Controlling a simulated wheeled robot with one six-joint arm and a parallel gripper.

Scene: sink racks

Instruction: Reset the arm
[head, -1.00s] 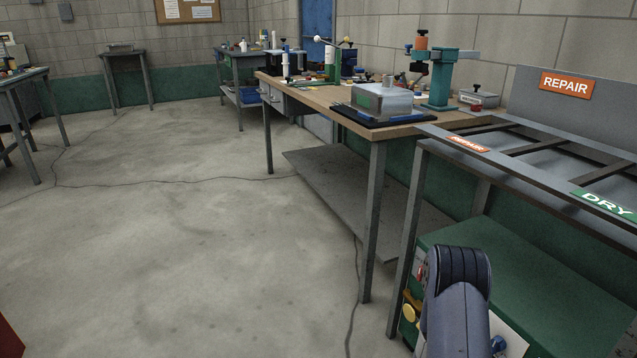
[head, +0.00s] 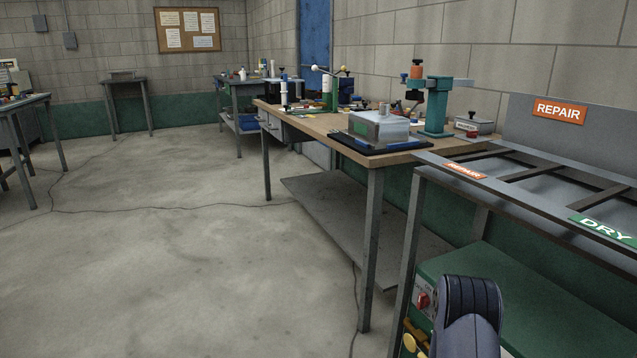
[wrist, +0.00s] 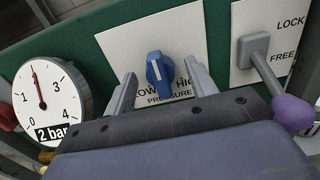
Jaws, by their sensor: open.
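My gripper (wrist: 161,84) is open and empty in the wrist view, its two grey fingers apart. A blue knob (wrist: 159,72) on a white plate marked LOW, HIGH and PRESSURE shows between the fingers, with a gap on each side. Its white mark points roughly up. In the head view only a dark link of my arm (head: 467,310) shows at the bottom right; the gripper is hidden there.
A gauge (wrist: 42,100) labelled 2 bar is left of the knob, its needle near the top. A lever with a purple grip (wrist: 292,113) stands right, by LOCK and FREE.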

